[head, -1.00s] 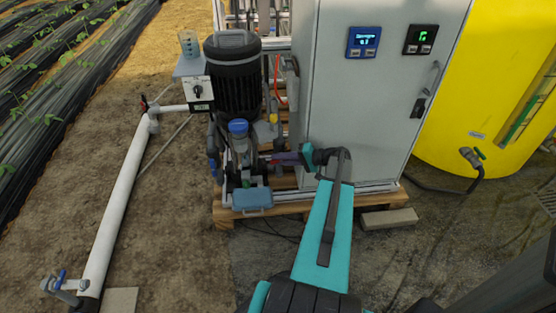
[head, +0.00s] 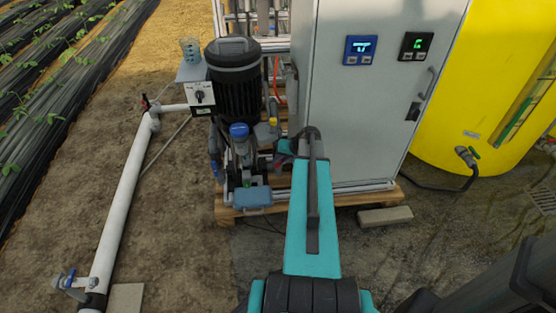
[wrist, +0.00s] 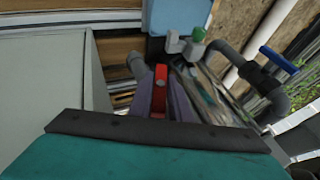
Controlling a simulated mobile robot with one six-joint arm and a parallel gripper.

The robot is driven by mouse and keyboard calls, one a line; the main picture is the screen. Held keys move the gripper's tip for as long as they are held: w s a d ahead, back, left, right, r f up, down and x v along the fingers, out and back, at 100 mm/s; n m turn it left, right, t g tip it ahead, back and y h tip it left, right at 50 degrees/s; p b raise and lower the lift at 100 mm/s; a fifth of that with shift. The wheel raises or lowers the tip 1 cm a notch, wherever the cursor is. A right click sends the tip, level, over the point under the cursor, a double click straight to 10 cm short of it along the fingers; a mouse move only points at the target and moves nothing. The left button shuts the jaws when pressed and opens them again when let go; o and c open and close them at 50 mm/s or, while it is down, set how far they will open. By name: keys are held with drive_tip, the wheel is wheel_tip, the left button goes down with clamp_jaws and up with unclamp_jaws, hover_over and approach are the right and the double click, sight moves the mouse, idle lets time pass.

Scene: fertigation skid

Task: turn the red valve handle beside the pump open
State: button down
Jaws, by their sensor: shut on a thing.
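The red valve handle (wrist: 161,88) shows in the wrist view as a short red bar with a round bolt head. It lies between the purple-grey fingers of my gripper (wrist: 162,77), which is shut on it. In the head view my gripper (head: 268,161) is low at the right side of the pump (head: 238,85), mostly hidden behind my teal arm. The held handle cannot be made out there. How far the handle is turned is not clear.
A grey cabinet (head: 350,110) stands close to the right of my gripper, on a wooden pallet (head: 345,199). A blue box (head: 252,197) sits in front of the pump. Another red handle (head: 145,102) is on the white pipe (head: 125,200) at left. A yellow tank (head: 440,90) stands far right.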

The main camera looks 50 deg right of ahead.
drive_tip(key=shift+w+d+r+g+h+p, duration=0.15)
drive_tip(key=shift+r+g+h+p, duration=0.1)
drive_tip(key=shift+g+h+p, duration=0.2)
drive_tip(key=shift+h, duration=0.35)
drive_tip(key=c, duration=1.7)
unclamp_jaws()
drive_tip(key=shift+f, duration=0.15)
drive_tip(key=p+v, duration=0.2)
drive_tip(key=v, duration=1.2)
drive_tip(key=shift+w, duration=0.15)
